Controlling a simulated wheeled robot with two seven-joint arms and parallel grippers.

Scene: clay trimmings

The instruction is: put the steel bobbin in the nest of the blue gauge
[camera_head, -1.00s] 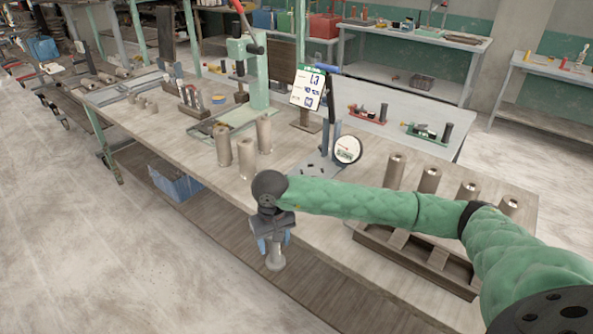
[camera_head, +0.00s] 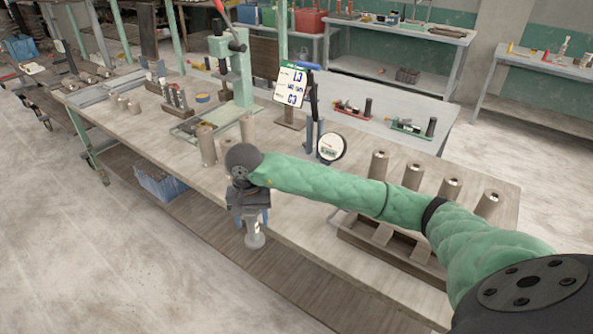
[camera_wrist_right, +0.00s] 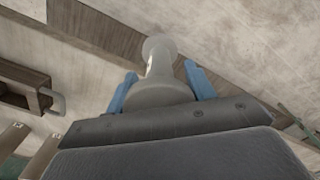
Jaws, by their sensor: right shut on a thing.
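My right gripper (camera_head: 252,219) is shut on the steel bobbin (camera_head: 255,238), a grey spool with a flange. It hangs at the bench's front edge, left of and nearer than the blue gauge. In the right wrist view the bobbin (camera_wrist_right: 158,62) sticks out between two blue fingers (camera_wrist_right: 160,90). The blue gauge (camera_head: 309,134) has blue-grey uprights and a round white dial (camera_head: 331,147), and stands on the bench behind my right forearm. My arm covers its lower part, so I cannot make out its nest. My left gripper is out of view.
Tall brown cylinders (camera_head: 207,146) stand behind the gripper, and several more (camera_head: 413,175) stand right of the gauge. A wooden tray (camera_head: 350,235) lies at the front right. A sign (camera_head: 290,86) and a green press (camera_head: 238,70) stand behind. Red (camera_head: 352,107) and green (camera_head: 413,126) gauges sit farther back.

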